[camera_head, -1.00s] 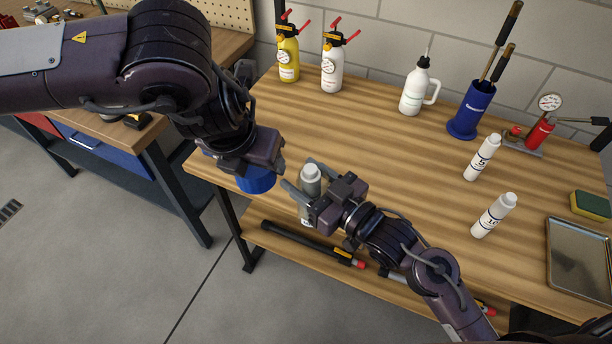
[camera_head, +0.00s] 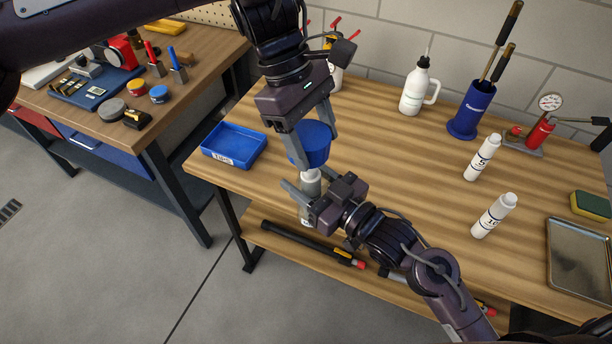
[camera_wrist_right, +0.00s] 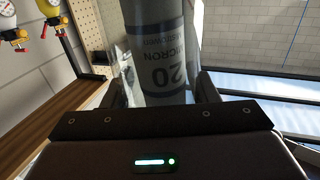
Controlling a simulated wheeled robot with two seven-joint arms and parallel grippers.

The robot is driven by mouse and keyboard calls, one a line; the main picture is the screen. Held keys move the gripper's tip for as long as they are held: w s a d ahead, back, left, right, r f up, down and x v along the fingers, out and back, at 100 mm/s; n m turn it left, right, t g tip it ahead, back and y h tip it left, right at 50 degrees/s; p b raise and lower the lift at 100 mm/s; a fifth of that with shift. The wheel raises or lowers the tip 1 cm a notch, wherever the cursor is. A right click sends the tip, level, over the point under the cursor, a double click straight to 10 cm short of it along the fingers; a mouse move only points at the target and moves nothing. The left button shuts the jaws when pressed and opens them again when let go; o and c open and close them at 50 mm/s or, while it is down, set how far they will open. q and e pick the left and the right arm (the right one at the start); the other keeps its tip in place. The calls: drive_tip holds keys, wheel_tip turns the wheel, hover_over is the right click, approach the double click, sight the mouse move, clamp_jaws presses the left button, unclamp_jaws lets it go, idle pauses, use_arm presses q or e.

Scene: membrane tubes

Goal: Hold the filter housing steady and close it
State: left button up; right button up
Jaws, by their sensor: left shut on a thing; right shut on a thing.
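The filter housing (camera_head: 306,210) is a grey, see-through tube, held roughly upright at the table's front edge. A white cartridge end shows at its top, and "20 MICRON" reads through its wall (camera_wrist_right: 160,55) in the right wrist view. My right gripper (camera_head: 298,174) is shut on the housing. A round blue cap (camera_head: 311,145) is in my left gripper (camera_head: 312,150), which is shut on it from above. The cap is right over the housing's top in the head view; I cannot tell whether they touch. The cap's underside is hidden.
A blue tray (camera_head: 233,145) lies at the table's left edge. White cartridges marked 5 (camera_head: 482,158) and 10 (camera_head: 494,216) stand at the right, near a metal tray (camera_head: 580,258). A white bottle (camera_head: 415,90) and blue holder (camera_head: 470,110) stand behind. The table's middle is clear.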

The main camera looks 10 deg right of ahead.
sight(325, 182)
use_arm(q)
drive_tip(key=shift+s+d+r+m, duration=0.1)
drive_tip(key=shift+d+r+m, duration=0.15)
drive_tip(key=shift+m, duration=0.55)
drive_tip(key=shift+f, duration=0.2)
drive_tip(key=shift+f, duration=1.85)
drive_tip(key=shift+s+d+r, duration=0.15)
drive_tip(key=shift+s, duration=0.05)
drive_tip(key=shift+f, duration=0.95)
